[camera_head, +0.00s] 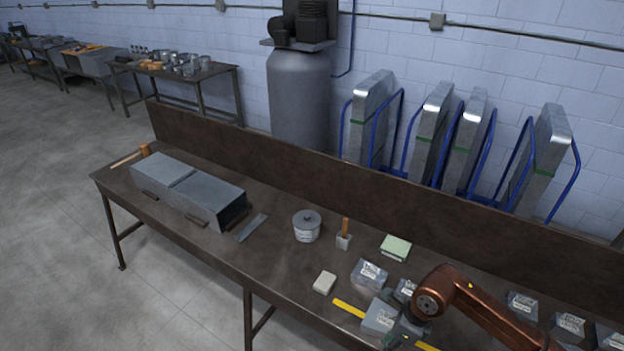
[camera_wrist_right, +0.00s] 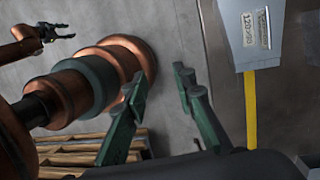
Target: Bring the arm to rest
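My right arm, copper, reaches over the right part of the bench in the head view. Its gripper (camera_head: 402,332) is low there, partly hidden beside a labelled grey block (camera_head: 380,317). In the right wrist view its green fingers (camera_wrist_right: 162,78) are apart with nothing between them, over the floor beside the bench edge. The labelled block (camera_wrist_right: 243,35) lies to their right, apart from them. My left gripper (camera_wrist_right: 69,32) shows small at the upper left of the wrist view, jaws parted and empty. It is outside the head view.
The brown bench (camera_head: 275,260) bears a grey duct (camera_head: 190,190), a lidded pot (camera_head: 306,227), a brush (camera_head: 344,236), a green pad (camera_head: 396,247) and several labelled blocks. A yellow strip (camera_head: 348,308) runs near the front edge. A wooden pallet (camera_wrist_right: 75,158) stands on the floor.

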